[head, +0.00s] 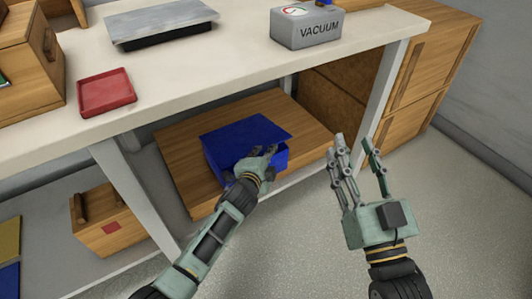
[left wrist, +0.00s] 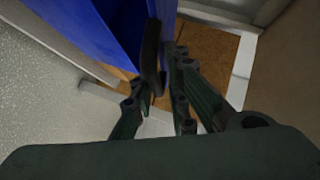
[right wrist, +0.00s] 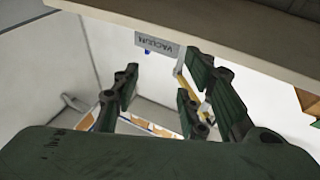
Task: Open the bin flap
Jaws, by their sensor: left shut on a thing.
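The blue bin (head: 281,160) stands on the wooden lower shelf under the workbench. Its blue flap (head: 243,133) covers the top, with a dark gap under its front edge. My left gripper (head: 262,160) is at the bin's front, by the flap's edge. In the left wrist view its fingers (left wrist: 160,92) close around a dark strip (left wrist: 151,55) beside the blue wall, seemingly the flap's handle. The fingers partly hide the contact. My right gripper (head: 357,150) is open and empty, to the right of the bin, in front of the bench.
The white benchtop (head: 230,62) overhangs the shelf (head: 182,165). Bench legs (head: 134,190) stand on both sides of the bin. A red tray (head: 106,92), a grey-lidded box (head: 160,22) and a vacuum unit (head: 305,27) are on top. A wooden box (head: 110,228) is at lower left.

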